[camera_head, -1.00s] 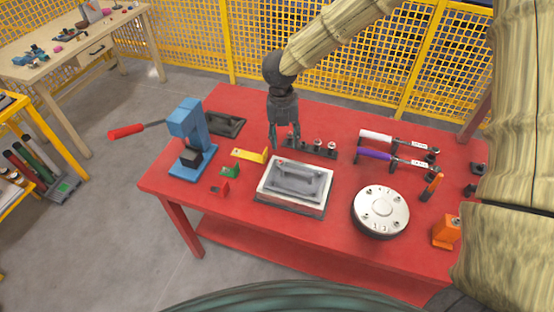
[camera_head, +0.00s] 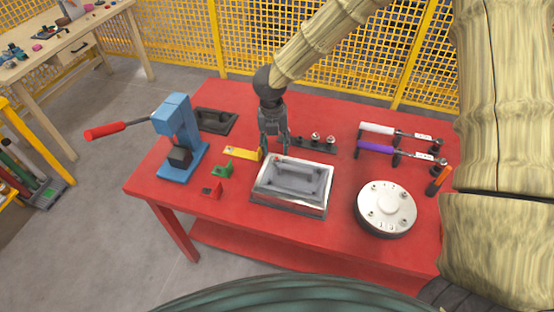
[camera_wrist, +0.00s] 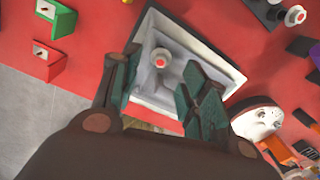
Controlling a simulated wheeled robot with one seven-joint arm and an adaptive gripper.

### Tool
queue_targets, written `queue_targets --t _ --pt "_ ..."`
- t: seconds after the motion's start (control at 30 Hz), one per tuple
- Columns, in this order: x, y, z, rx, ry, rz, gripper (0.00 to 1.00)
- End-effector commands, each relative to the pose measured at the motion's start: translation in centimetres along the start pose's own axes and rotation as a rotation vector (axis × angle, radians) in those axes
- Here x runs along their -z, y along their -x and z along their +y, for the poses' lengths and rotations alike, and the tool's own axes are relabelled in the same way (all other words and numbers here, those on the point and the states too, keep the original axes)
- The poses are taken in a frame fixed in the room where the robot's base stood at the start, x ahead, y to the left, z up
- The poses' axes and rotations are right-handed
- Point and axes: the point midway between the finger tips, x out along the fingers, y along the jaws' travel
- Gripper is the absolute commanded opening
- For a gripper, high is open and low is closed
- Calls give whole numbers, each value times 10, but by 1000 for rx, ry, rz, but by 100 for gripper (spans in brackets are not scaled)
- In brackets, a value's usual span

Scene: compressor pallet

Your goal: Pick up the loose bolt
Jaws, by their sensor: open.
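In the head view the tray (camera_head: 289,206) is at the middle of the red table. My gripper (camera_wrist: 163,72) is open and empty, with its green-padded fingers on either side of the bolt in the wrist view. In the head view my gripper (camera_head: 273,152) points down at the tray's back left corner. I cannot tell the height left between fingertips and bolt.
Several bolts stand in a dark rack (camera_head: 322,147) behind the tray. A round metal cover (camera_head: 386,207) is at right, a blue press (camera_head: 178,140) at left. Green (camera_head: 222,169) and red (camera_head: 211,190) blocks and a yellow bracket (camera_head: 242,153) lie left of the tray.

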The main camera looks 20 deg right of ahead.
Motion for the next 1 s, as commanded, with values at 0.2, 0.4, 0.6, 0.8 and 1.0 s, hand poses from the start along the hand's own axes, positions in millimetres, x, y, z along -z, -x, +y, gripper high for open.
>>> queue_targets --t 0.2,0.4,0.6,0.8,1.0 --pt "0 -9 -1 2 0 0 44" --pt "-2 -27 -2 2 -1 2 44" --pt "-3 -49 -1 2 0 0 44" --pt "-3 -59 -1 1 -1 0 44" --pt "-4 -59 -1 0 -1 -1 44"
